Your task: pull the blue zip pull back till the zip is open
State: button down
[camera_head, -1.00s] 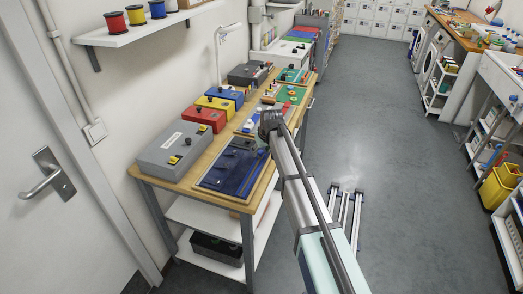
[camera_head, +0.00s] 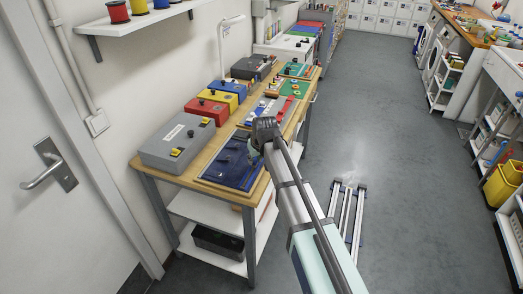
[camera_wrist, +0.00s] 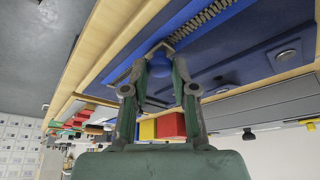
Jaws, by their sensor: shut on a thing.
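The blue zip panel (camera_head: 228,174) lies flat at the near end of the wooden bench. In the wrist view, the blue panel (camera_wrist: 245,50) carries a row of metal zip teeth (camera_wrist: 205,22) that runs off the top edge. The rounded blue zip pull (camera_wrist: 159,66) sits between the fingers of my gripper (camera_wrist: 161,70), close to the panel's edge. My gripper is shut on it. In the head view my gripper (camera_head: 254,152) is over the right side of the panel, and my wrist hides the pull. I cannot tell how far the teeth are parted.
A grey box (camera_head: 178,140) with a yellow latch stands left of the panel. Red (camera_head: 207,108) and yellow (camera_head: 218,97) boxes stand behind it. Other fastening boards (camera_head: 272,108) lie farther along the bench.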

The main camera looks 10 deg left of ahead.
send_near(243, 182)
jog(key=x, duration=0.4)
jog(key=shift+w+f, duration=0.15)
jog(key=shift+f, duration=0.2)
jog(key=c, duration=0.9)
grip_release()
jog(key=shift+r, duration=0.25)
jog(key=v, duration=1.1)
jog(key=shift+r, duration=0.2)
jog(key=shift+d, duration=0.1)
